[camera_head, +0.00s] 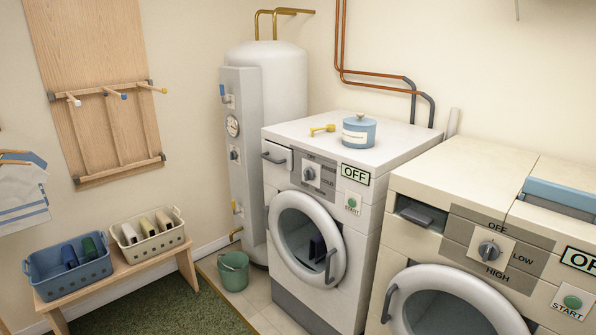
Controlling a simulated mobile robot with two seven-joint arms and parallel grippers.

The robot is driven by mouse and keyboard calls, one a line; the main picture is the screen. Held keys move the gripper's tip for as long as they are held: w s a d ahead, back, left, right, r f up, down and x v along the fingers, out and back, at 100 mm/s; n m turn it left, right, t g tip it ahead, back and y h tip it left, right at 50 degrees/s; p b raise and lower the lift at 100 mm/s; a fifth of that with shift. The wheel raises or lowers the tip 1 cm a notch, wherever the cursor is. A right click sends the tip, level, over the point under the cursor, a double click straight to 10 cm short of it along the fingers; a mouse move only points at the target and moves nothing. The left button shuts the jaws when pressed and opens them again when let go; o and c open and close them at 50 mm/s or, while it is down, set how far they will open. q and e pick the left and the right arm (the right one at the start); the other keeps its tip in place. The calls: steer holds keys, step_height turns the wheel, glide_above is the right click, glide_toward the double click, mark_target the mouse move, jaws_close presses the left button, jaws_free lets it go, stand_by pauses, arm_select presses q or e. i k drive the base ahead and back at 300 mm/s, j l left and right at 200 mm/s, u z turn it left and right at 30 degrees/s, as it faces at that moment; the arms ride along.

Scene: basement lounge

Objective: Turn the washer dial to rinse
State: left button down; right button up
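The white washer (390,215) stands in the middle, with a round front door (276,222) below its control panel. Its dial (309,174) sits on a grey label plate; "COLD" is readable at the right, and the other words are too small to read surely. A display (355,175) beside the dial reads "OFF". A green start button (352,202) is below the display. The dial's exact pointing is hard to tell at this size. Neither of my grippers is in view.
A second cream machine (420,245) with OFF, LOW and HIGH labels stands at the right. A blue tub (359,132) and a yellow object (322,130) sit on the washer. A green bucket (233,272) and a bench (120,275) with two baskets stand left. Floor before the washer is partly visible.

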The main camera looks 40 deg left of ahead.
mark_target(308, 174)
steer(key=i+j, duration=0.1)
steer(key=j, duration=0.95)
steer(key=i+j, duration=0.15)
steer(key=j, duration=0.95)
steer(key=i+j, duration=0.15)
steer(key=j, duration=0.35)
steer(key=i+j+u, duration=0.1)
steer(key=j, duration=0.45)
steer(key=i+j, duration=0.1)
steer(key=j, duration=0.4)
